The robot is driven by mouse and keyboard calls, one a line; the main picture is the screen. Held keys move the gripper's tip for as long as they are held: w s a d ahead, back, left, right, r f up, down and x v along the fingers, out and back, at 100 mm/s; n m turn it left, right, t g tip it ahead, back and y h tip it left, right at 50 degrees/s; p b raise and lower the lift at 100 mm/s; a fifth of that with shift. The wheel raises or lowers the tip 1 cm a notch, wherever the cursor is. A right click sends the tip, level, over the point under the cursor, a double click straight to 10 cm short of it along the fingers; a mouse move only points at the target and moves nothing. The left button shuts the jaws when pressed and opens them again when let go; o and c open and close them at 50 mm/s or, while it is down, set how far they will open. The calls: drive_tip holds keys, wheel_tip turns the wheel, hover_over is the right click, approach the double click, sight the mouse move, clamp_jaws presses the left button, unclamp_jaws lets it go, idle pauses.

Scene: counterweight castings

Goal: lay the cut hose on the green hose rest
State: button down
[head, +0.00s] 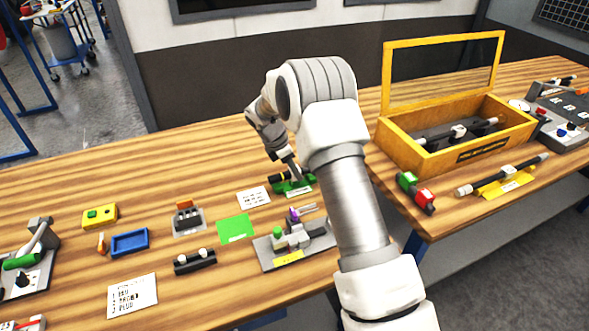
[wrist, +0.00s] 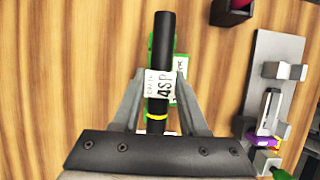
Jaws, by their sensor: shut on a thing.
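The cut hose (wrist: 161,45) is a short black tube with a white printed label and a yellow ring. It lies lengthwise between the fingers of my gripper (wrist: 160,78), which is shut on it around the label. The green hose rest (wrist: 151,45) shows partly from under the hose in the wrist view; the hose hides most of it. In the head view my gripper (head: 291,172) is low over the green rest (head: 304,181), with the black hose end (head: 275,178) at its left. I cannot tell whether the hose touches the rest.
A grey fixture (head: 295,242) with a purple-marked part stands close in front of the rest. A white card (head: 254,197) and a flat green square (head: 236,228) lie to the left. A yellow open-lidded case (head: 405,150) stands at right. Bare wood lies left of the hose.

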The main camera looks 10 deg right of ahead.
drive_tip(key=shift+f+b, duration=0.35)
drive_tip(key=shift+f, duration=0.35)
idle(0.6)
drive_tip(key=shift+c, duration=1.8)
unclamp_jaws()
drive_tip(key=shift+r, duration=0.1)
drive_tip(key=shift+r+p, duration=2.45)
drive_tip(key=shift+r, duration=1)
